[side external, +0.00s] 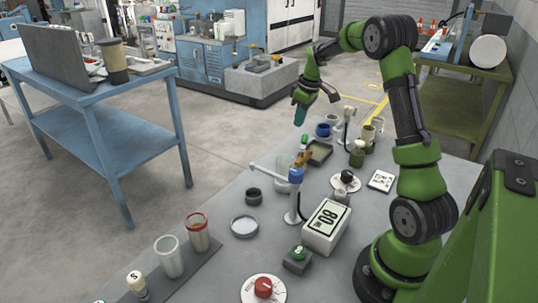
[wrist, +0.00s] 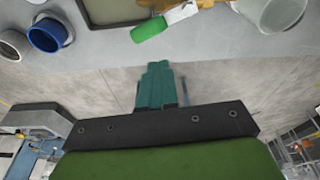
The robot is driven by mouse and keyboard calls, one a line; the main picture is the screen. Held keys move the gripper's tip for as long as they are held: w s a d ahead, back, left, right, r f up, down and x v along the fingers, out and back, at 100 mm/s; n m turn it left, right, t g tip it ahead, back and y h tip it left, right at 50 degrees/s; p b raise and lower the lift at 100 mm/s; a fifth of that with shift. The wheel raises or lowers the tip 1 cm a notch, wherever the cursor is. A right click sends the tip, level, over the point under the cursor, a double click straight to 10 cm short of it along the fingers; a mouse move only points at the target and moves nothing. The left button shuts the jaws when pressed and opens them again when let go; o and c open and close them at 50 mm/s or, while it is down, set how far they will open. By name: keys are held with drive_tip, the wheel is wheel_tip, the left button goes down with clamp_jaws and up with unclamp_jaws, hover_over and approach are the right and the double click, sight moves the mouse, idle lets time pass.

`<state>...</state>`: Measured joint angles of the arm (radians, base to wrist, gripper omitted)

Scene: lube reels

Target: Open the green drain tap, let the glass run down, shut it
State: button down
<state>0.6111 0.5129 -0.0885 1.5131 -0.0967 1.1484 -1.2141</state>
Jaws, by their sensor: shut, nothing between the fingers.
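My gripper (side external: 300,113) has teal fingers pressed together with nothing between them. It hangs in the air beyond the far edge of the grey table. In the wrist view the closed fingers (wrist: 159,84) point toward the table edge, below a green handle (wrist: 150,29). There is a clear gap between the fingertips and the handle. The green handle, which looks like the drain tap, also shows small in the side view (side external: 305,139), above brown fittings. A clear glass (side external: 282,178) stands behind the post; in the wrist view a glass (wrist: 283,12) is cut off by the top edge. Its level is unclear.
A white box marked 80 (side external: 325,226), a shallow dish (side external: 244,226), a dark ring (side external: 254,196), two tumblers (side external: 197,231) and a red knob (side external: 263,287) occupy the table. A blue cup (wrist: 47,34) stands left.

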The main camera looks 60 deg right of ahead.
sight(305, 138)
wheel_tip(305, 138, up, 8)
drive_tip(key=s, duration=0.2)
drive_tip(key=w+a+n+g+h, duration=0.1)
drive_tip(key=w+a+n+g, duration=0.2)
drive_tip(key=w, duration=0.5)
drive_tip(key=s+d+f, duration=0.1)
drive_tip(key=s+f, duration=0.1)
drive_tip(key=f, duration=0.4)
drive_tip(key=s+d+f+g, duration=0.1)
drive_tip(key=s+f, duration=0.2)
drive_tip(key=f, duration=0.3)
drive_tip(key=shift+s+d+f, duration=0.2)
drive_tip(key=shift+s+d, duration=0.1)
drive_tip(key=shift+s, duration=0.05)
drive_tip(key=shift+d, duration=0.1)
